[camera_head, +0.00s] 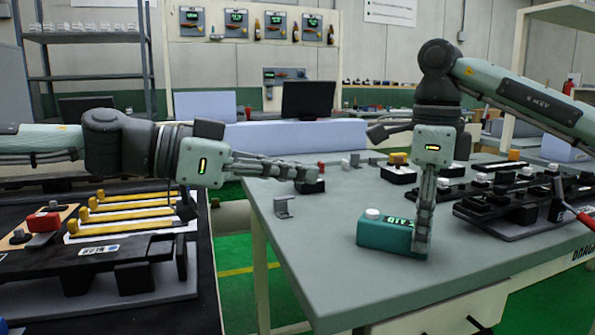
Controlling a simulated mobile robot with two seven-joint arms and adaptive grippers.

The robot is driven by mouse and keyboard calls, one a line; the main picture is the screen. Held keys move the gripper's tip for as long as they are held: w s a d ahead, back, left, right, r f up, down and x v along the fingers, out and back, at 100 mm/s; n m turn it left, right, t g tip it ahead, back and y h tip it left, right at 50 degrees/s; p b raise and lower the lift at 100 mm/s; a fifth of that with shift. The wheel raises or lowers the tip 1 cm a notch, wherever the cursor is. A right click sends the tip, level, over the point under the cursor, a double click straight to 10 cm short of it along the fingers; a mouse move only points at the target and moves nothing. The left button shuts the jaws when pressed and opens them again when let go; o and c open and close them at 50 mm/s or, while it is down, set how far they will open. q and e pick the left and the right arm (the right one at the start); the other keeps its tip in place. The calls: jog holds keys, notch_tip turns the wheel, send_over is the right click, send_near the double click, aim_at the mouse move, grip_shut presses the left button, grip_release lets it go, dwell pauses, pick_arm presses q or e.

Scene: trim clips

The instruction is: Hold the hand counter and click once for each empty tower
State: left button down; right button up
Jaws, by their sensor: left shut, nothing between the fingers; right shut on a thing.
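The hand counter (372,232) looks like a teal box with a white button on top and a green-lit display. It sits on the grey table (330,265). My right gripper (422,248) points down and is shut on the counter's right end. My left gripper (312,174) is shut and empty, pointing right over the table's left part. Its tips overlap a small dark block with a red top (312,186); I cannot tell if they touch. I cannot tell which pieces are the towers or which are empty.
A grey clip (284,207) stands near the table's left edge. Black fixtures (500,212) and a red-handled lever (584,218) occupy the right side. A left bench holds yellow bars (120,215) and a red block (43,222). The table's front middle is clear.

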jog(key=shift+f, duration=0.1)
jog(key=o, duration=1.2)
jog(key=shift+o, duration=0.5)
